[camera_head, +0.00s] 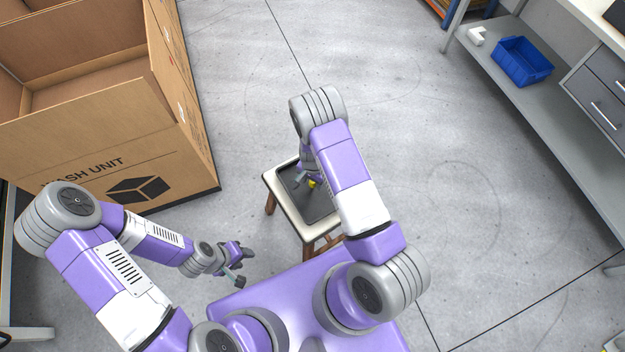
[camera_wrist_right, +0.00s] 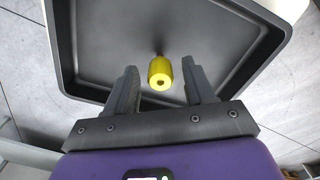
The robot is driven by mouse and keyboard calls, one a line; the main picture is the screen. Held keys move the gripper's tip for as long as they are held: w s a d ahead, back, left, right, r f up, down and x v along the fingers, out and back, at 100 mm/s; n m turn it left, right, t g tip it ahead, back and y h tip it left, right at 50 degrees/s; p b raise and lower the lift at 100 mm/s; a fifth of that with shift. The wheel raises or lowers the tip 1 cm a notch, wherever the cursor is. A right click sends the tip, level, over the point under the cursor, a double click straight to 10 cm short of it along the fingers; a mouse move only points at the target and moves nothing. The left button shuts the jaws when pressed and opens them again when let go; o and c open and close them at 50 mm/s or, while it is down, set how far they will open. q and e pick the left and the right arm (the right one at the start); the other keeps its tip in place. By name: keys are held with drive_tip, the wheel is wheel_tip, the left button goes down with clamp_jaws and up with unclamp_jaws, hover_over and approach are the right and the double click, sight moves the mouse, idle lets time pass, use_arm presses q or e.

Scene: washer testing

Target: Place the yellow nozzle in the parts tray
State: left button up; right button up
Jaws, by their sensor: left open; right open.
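The yellow nozzle (camera_wrist_right: 160,73) is within the outline of the dark grey parts tray (camera_wrist_right: 88,92); I cannot tell whether it touches the floor. My right gripper (camera_wrist_right: 160,82) is open, with one finger on each side of the nozzle and a visible gap to each. In the head view the nozzle (camera_head: 313,184) is a small yellow spot, partly hidden by my right arm, and the tray (camera_head: 322,212) sits on a stool. My left gripper (camera_head: 243,267) is open and empty, left of the stool and away from the tray.
The stool (camera_head: 307,233) has a pale seat and wooden legs. A large open cardboard box (camera_head: 185,165) stands at the left. A shelf bench with a blue bin (camera_head: 522,62) is at the right. The floor between is clear.

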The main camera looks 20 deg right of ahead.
drive_tip(key=shift+r, duration=0.1)
drive_tip(key=shift+r+p, duration=0.3)
drive_tip(key=shift+r, duration=0.1)
wheel_tip(320, 180, up, 11)
drive_tip(key=p, duration=0.4)
drive_tip(key=s+a+n+y, duration=0.2)
drive_tip(key=s+a+n, duration=0.2)
drive_tip(key=s, duration=0.4)
drive_tip(key=s+a+f+n+y, duration=0.1)
drive_tip(key=s+a+n+y, duration=0.1)
drive_tip(key=s+a+n, duration=0.2)
drive_tip(key=s+a, duration=0.3)
drive_tip(key=s, duration=0.2)
drive_tip(key=shift+a+f+t, duration=0.15)
drive_tip(key=shift+f+t, duration=0.05)
drive_tip(key=shift+t, duration=0.1)
